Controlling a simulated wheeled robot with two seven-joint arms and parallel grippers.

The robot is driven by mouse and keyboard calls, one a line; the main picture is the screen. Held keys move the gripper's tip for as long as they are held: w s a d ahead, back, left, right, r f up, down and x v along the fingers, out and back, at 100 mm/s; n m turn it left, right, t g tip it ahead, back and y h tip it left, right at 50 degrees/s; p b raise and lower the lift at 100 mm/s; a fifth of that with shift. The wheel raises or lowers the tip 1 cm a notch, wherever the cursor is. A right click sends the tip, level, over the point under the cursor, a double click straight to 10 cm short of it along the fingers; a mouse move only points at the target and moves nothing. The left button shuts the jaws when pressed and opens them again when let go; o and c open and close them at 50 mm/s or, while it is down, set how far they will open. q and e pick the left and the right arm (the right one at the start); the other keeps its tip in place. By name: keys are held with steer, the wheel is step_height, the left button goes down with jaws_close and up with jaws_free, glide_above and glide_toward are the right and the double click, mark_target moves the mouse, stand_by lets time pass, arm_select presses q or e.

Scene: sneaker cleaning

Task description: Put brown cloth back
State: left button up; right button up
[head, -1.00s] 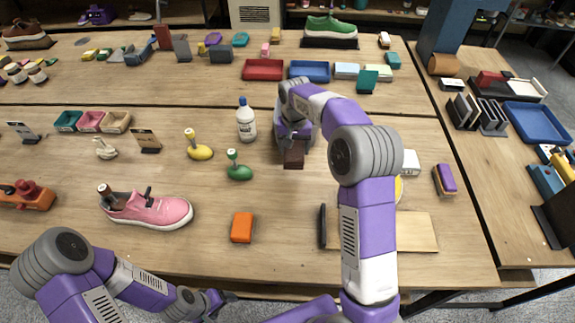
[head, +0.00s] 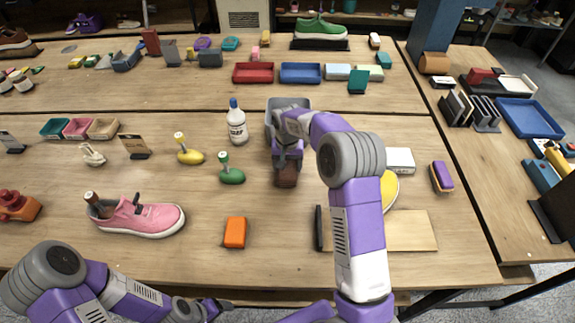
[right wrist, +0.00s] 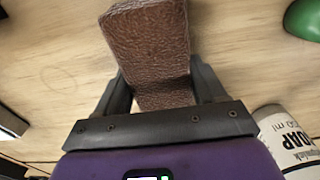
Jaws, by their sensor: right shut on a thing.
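The brown cloth (head: 287,177) looks like a textured brown block in the head view. My right gripper (head: 287,160) is shut on it and holds it over the middle of the front table; I cannot tell whether it touches the wood. In the right wrist view the brown cloth (right wrist: 150,45) sits between the two dark fingers of the right gripper (right wrist: 160,90). A grey tray (head: 274,112) stands just behind the right gripper, partly hidden by it. My left gripper (head: 215,306) is low at the table's front edge; its jaws are too small to read.
A soap bottle (head: 237,125) and a green-based brush (head: 230,172) stand left of the cloth. A pink sneaker (head: 140,218) and an orange block (head: 235,232) are nearer the front. A wooden board (head: 415,232) lies right. The wood in front of the cloth is clear.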

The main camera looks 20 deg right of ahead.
mark_target(288, 165)
steer(key=shift+f+b, duration=0.3)
steer(key=shift+f, duration=0.3)
steer(key=o, duration=1.4)
steer(key=r+p, duration=0.1)
steer(key=r, duration=0.3)
steer(key=r+p, duration=0.1)
steer(key=r, duration=0.4)
steer(key=r+p, duration=0.1)
steer(key=r, duration=0.3)
steer(key=shift+s+a+r, duration=0.1)
steer(key=shift+s+r, duration=0.05)
steer(key=shift+s, duration=0.1)
